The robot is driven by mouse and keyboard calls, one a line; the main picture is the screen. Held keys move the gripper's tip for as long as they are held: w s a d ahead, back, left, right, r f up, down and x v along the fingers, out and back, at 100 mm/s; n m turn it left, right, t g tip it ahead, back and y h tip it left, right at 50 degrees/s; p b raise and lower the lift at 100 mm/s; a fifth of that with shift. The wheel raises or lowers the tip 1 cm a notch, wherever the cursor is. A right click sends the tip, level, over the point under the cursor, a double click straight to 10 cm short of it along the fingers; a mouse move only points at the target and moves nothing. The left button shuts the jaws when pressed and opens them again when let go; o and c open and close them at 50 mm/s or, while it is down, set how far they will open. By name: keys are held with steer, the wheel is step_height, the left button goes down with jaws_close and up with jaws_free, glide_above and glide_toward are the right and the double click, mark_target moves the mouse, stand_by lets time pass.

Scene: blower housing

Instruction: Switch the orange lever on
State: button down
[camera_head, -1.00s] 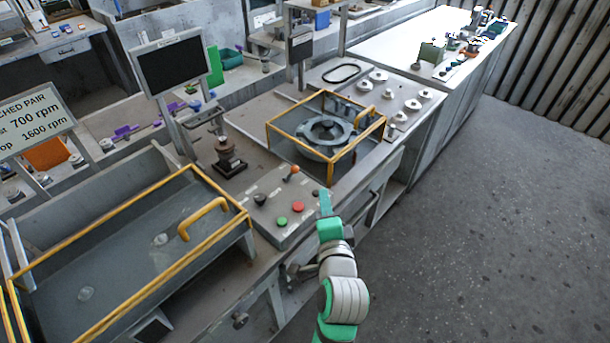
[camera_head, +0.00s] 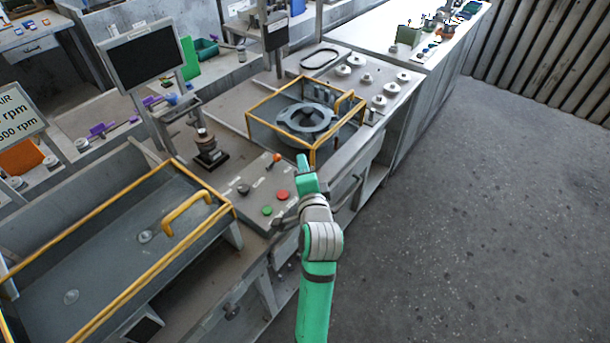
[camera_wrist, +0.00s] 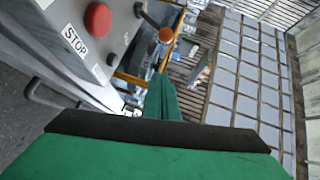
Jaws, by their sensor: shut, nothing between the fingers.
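The orange lever (camera_head: 277,157) has a round orange knob and stands on the grey control panel (camera_head: 251,203) in the head view. In the wrist view the orange lever knob (camera_wrist: 166,34) is at the top centre, on a dark stem. My gripper (camera_head: 302,160) is shut and empty, just right of the lever. In the wrist view my green gripper (camera_wrist: 162,98) points toward the scene below the knob. I see no contact between gripper and lever. Which position the lever is in, I cannot tell.
The panel also bears a red button (camera_head: 282,195), marked STOP in the wrist view, a green button (camera_head: 267,210) and a black knob (camera_head: 243,190). A yellow-framed guard (camera_head: 312,150) around a round housing stands behind my gripper. Open floor lies to the right.

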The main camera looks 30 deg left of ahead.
mark_target(274, 162)
steer(key=shift+s+a+f, duration=0.15)
steer(key=shift+a, duration=0.55)
steer(key=shift+s+a+f, duration=0.2)
steer(key=shift+a, duration=0.5)
steer(key=shift+s+a+f, duration=0.15)
steer(key=shift+a, duration=0.55)
